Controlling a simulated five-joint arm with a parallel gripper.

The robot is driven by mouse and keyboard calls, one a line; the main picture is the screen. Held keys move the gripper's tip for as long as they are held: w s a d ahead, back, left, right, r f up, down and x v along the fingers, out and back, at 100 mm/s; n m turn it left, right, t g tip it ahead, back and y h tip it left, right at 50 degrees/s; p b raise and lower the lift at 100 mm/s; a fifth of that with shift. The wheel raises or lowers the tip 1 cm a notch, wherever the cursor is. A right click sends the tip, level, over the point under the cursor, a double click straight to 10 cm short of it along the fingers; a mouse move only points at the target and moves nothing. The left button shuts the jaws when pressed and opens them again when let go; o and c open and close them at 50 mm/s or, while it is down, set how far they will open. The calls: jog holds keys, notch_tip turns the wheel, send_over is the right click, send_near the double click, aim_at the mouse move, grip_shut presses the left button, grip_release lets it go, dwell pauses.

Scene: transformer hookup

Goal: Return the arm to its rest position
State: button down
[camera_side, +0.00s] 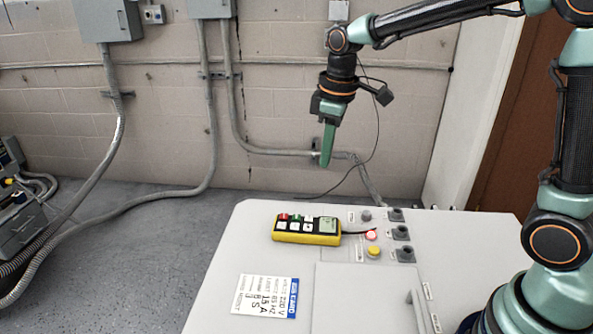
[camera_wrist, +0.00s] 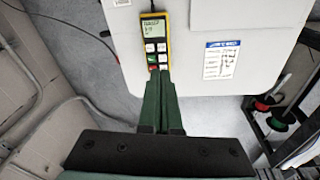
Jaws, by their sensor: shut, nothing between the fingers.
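My gripper (camera_side: 326,163) hangs from my raised arm with its green fingers pointing down, shut and empty. In the side view it is well above the grey cabinet top (camera_side: 232,262), towards its back edge. In the wrist view my gripper (camera_wrist: 161,75) shows its two fingers together. A yellow handheld meter (camera_side: 306,238) with a small screen and several buttons lies on the cabinet top, below my gripper and apart from it. The meter also shows in the wrist view (camera_wrist: 155,40), just beyond the fingertips.
A red lit button (camera_side: 371,235), a yellow button (camera_side: 374,251) and several dark sockets (camera_side: 401,233) stand right of the meter. A white rating label (camera_side: 265,296) is at the front left. Conduits (camera_side: 215,110) run along the back wall. The air around my gripper is clear.

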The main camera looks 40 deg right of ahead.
jog(key=s+d+r+m+t, duration=0.1)
jog(key=s+m+t, duration=0.1)
jog(key=s, duration=0.4)
jog(key=s+d+r+m+t, duration=0.2)
jog(key=s+m, duration=0.2)
jog(key=s, duration=0.3)
jog(key=shift+s+m, duration=0.15)
jog(key=shift+m, duration=0.25)
jog(key=c, duration=1.1)
grip_release()
jog(key=shift+r, duration=0.1)
jog(key=o, duration=1)
jog(key=shift+w+r+n+g, duration=0.2)
jog(key=shift+w+n+g, duration=0.15)
jog(key=shift+w, duration=0.25)
jog(key=shift+o, duration=0.5)
jog(key=w+n+g, duration=0.2)
jog(key=w+n, duration=0.2)
jog(key=w, duration=0.2)
jog(key=w+f+n+g, duration=0.3)
jog(key=w+f+n, duration=0.1)
jog(key=w, duration=0.3)
notch_tip(320, 180, down, 10)
jog(key=shift+w+f, duration=0.2)
